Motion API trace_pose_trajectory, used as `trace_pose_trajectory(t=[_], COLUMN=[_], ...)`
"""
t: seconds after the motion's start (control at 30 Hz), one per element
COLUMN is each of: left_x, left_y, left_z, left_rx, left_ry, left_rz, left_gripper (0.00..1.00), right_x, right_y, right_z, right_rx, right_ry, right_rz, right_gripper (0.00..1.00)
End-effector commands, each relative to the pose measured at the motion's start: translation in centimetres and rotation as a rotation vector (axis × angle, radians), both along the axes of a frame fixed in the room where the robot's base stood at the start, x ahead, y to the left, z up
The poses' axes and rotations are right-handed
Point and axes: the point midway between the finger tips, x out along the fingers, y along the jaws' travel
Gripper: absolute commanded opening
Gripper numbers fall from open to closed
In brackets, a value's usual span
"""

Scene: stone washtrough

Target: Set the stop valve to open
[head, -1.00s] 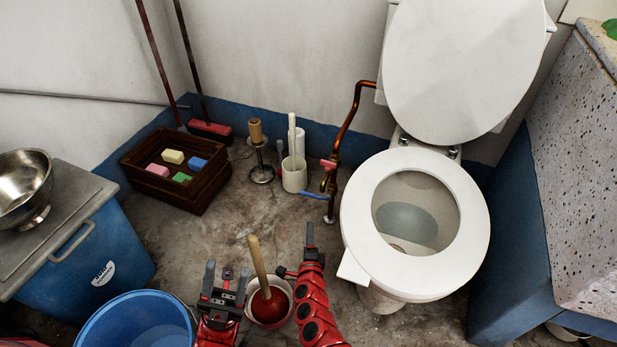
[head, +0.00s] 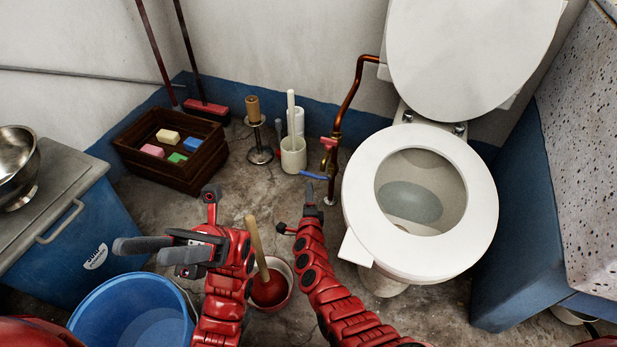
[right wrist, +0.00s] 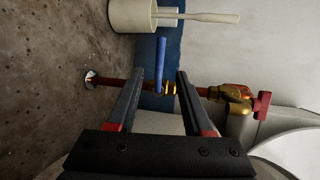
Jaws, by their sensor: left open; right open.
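The valve's blue lever (head: 314,176) sticks out to the left from the upright copper pipe (head: 331,185), across the pipe's line. A red handle (head: 329,142) sits higher on the same pipe. In the right wrist view the blue lever (right wrist: 161,65) stands across the pipe, with the brass body and red handle (right wrist: 262,105) to the right. My right gripper (head: 313,196) is open just below the lever in the head view. In the right wrist view the lever shows between its fingertips (right wrist: 160,78), apparently untouched. My left gripper (head: 150,250) is open and empty above the blue bucket.
The toilet (head: 420,265) stands close on the pipe's right. A white brush holder (head: 293,158) stands just left of the lever. A plunger (head: 258,250) in a pot is between my arms. The blue bucket (head: 135,315) and a wooden crate (head: 190,178) are at left.

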Motion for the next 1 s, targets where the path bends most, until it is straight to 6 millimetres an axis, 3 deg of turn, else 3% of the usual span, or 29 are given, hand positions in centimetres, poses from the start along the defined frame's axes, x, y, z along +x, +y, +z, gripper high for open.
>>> trace_pose_trajectory(t=[0.23,0.47,0.77,1.0], left_x=[-4.9,-9.1,-12.1,-13.5], left_y=[3.1,6.7,11.1,11.6], left_z=[1.5,0.7,-2.9,-7.7], left_rx=[-0.162,-0.314,-0.487,-0.490], left_ry=[-0.287,-0.556,-0.870,-0.790], left_rz=[-0.119,-0.260,-0.450,-0.291], left_gripper=[0.50,0.50,0.50,0.50], right_x=[1.7,3.1,4.8,8.1], right_y=[0.1,0.2,0.2,0.5], right_z=[-0.5,-0.8,-0.9,-2.1], right_rx=[0.002,0.001,0.001,0.002], right_ry=[-0.001,-0.001,-0.002,-0.003], right_rz=[0.000,0.001,0.000,0.000], right_gripper=[0.51,0.51,0.51,0.51])
